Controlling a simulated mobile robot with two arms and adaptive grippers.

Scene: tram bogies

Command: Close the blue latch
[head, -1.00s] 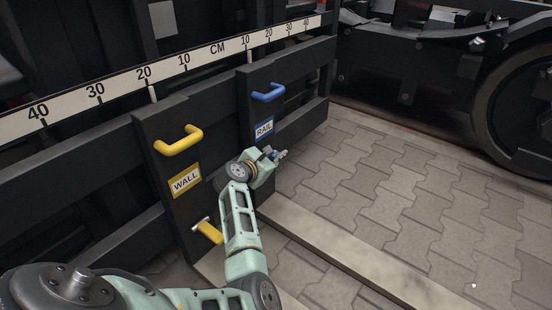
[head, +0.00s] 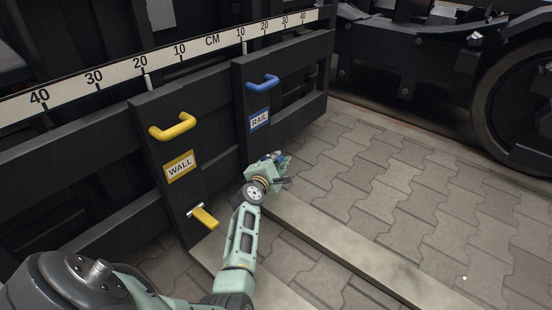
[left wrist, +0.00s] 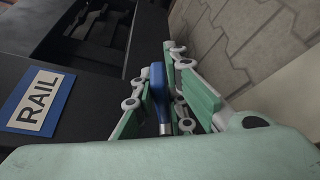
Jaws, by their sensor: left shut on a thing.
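The blue latch (left wrist: 158,95) shows in the left wrist view as a blue handle with a pale metal end, between the two fingers of my left gripper (left wrist: 160,100). The gripper is shut on it. In the head view my left gripper (head: 281,164) is low at the foot of the post with the blue RAIL label (head: 260,120). There the gripper hides most of the latch, so its angle is hard to tell. My right gripper is in neither view.
A fixed blue handle (head: 263,83) sits above the RAIL label. The post to the left has a yellow handle (head: 172,128), a WALL label (head: 180,166) and a yellow latch (head: 205,217). A pale kerb (head: 340,245) runs below. Paving (head: 400,200) at right is clear.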

